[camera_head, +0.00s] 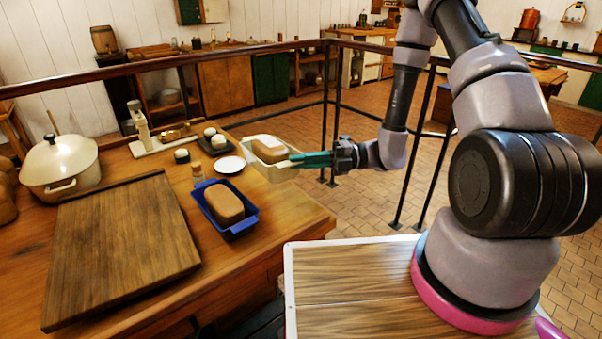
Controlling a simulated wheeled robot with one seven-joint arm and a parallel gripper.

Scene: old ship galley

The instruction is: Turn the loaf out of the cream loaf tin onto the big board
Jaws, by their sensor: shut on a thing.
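The cream loaf tin (281,173) is at the far right corner of the wooden table, with a brown loaf (269,151) inside it. My gripper (297,160) reaches in from the right and is shut on the tin's right side. The tin looks about level, with its opening up. I cannot tell whether it touches the table or hangs just off its edge. The big board (122,238) lies bare on the left part of the table, well to the left of my gripper.
A blue tin (239,227) with another loaf stands between the board and my gripper. A white lidded pot (59,168) stands behind the board. A dark railing (334,120) runs behind.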

